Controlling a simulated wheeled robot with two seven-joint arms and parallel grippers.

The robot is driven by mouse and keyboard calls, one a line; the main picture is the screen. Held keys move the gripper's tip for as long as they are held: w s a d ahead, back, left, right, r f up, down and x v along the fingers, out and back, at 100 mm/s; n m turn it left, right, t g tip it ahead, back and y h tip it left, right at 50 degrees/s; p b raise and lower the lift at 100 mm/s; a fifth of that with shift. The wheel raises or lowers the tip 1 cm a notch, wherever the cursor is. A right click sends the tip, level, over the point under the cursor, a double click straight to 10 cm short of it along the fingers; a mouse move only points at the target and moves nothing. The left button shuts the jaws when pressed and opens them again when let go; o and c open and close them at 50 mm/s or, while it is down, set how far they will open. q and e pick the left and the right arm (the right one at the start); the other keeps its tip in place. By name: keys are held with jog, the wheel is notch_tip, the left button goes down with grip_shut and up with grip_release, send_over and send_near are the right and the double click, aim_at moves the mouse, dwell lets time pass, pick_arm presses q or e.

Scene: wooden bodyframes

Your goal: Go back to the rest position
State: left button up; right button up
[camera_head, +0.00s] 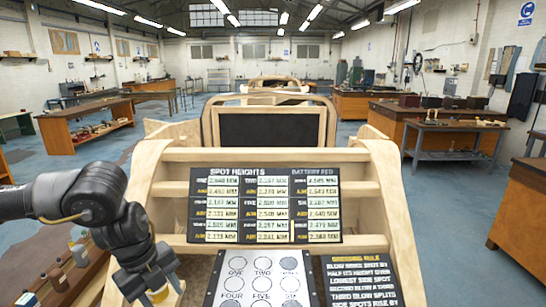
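My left gripper (154,291) comes in from the left and points down beside the lower left of the wooden bodyframe (400,235). Its fingertips are near the bottom edge, with something small and yellowish at them; I cannot tell whether they are open or shut. My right gripper is out of view. A black board of spot heights (265,205) stands on the frame. Below it are a white panel with numbered circles (262,280) and a black rule board (358,282), both cut off by the lower edge.
A wooden tray with small bottles or pegs (72,270) lies at lower left, partly behind my arm. Workbenches stand at left (85,125) and right (455,140), with a wooden cabinet (525,210) at the right edge. Blue floor (455,195) is open right of the frame.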

pick_arm(q)
jog(key=s+d+f+m+h, duration=0.1)
jog(key=s+d+f+h, duration=0.15)
jog(key=d, duration=0.65)
jog(key=s+d+f+m+h, duration=0.1)
jog(key=d+f+h, duration=0.25)
jog(key=d, duration=0.55)
jog(key=s+d+r+n+t+h, duration=0.25)
jog(key=d+n+t+h, duration=0.2)
jog(key=d, duration=0.55)
jog(key=a+f+n+t+y, duration=0.5)
jog(key=a+f+n+y, duration=0.3)
jog(key=a+n, duration=0.55)
jog(key=s+a+f+n+g+y, duration=0.2)
jog(key=s+a+f+n+g, duration=0.15)
jog(key=s+a+f, duration=0.45)
jog(key=s+a+f+n+g+y, duration=0.25)
jog(key=s+a+f+n, duration=0.3)
jog(key=s+a, duration=0.4)
notch_tip(320, 180, down, 26)
jog(key=s+d+m+g+b, duration=0.1)
jog(key=d+g, duration=0.1)
jog(key=s+a+f+g+b, duration=0.1)
jog(key=s+a+f, duration=0.2)
jog(key=s+f, duration=1.4)
jog(key=shift+s+f, duration=0.25)
jog(key=shift+f, duration=0.5)
